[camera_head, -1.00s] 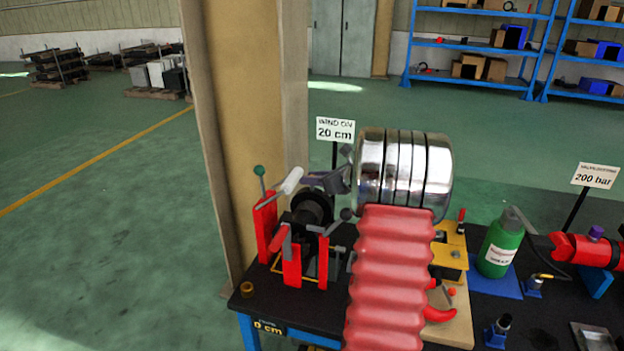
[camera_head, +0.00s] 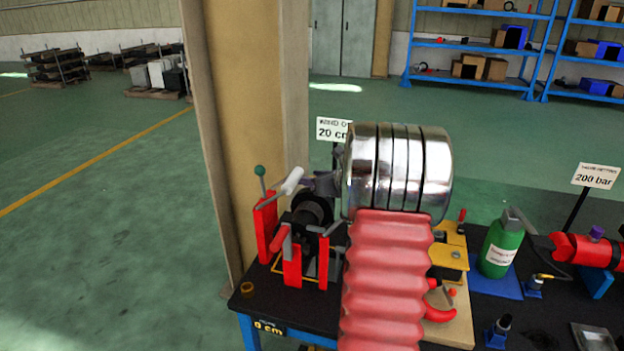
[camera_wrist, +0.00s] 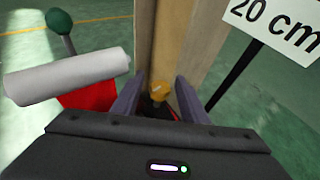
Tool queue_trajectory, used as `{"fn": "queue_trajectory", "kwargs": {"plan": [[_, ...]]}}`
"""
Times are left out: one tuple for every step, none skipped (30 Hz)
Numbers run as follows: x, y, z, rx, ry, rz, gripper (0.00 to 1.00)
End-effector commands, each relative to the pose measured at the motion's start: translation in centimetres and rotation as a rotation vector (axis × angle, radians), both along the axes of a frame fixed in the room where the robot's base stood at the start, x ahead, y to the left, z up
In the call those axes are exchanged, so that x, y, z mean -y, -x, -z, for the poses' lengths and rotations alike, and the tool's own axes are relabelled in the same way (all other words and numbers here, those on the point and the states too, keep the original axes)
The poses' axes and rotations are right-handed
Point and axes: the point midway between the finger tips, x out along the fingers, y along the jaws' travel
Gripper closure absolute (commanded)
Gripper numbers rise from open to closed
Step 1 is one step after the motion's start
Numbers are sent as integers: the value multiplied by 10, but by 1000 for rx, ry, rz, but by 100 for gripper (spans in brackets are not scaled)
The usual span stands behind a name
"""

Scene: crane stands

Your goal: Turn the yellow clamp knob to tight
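The yellow knob (camera_wrist: 160,91) shows in the wrist view, between and beyond my fingertips, with a pale mark on its top. My gripper (camera_wrist: 158,90) is open, with one dark purple-grey finger on each side of the knob in the picture. I cannot tell whether either finger touches it. In the head view, my gripper (camera_head: 322,184) is mostly hidden behind my shiny arm, above the winch (camera_head: 310,210) with its red frame. I cannot make out the knob there.
A white handle (camera_wrist: 68,76) and a green-ball lever (camera_wrist: 59,20) stand close left of my gripper. The 20 cm sign (camera_wrist: 278,28) stands at right. A tan column (camera_head: 250,120) rises behind the bench. A green bottle (camera_head: 501,245) stands farther right.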

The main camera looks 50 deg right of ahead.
Motion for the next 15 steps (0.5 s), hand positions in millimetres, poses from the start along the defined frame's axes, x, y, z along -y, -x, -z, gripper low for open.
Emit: {"fn": "queue_trajectory", "kwargs": {"plan": [[0, 0, 0, -1, 0, 0, 59], [0, 0, 0, -1, -1, 0, 59], [0, 0, 1, -1, -1, 0, 59], [0, 0, 1, -1, -1, 0, 59], [0, 0, 1, -1, -1, 0, 59], [0, 0, 1, -1, -1, 0, 59], [0, 1, 1, -1, -1, 0, 59], [0, 1, 1, -1, -1, 1, 59], [0, 2, 0, -1, -1, 1, 59], [0, 3, 0, -1, -1, 1, 59], [0, 4, -1, -1, -1, 1, 59], [-1, 6, -2, -1, -1, 1, 59], [-1, 8, -3, -1, -1, 1, 59], [-1, 11, -4, -1, -1, 1, 59], [-1, 14, -5, -1, 0, 2, 59]]}}
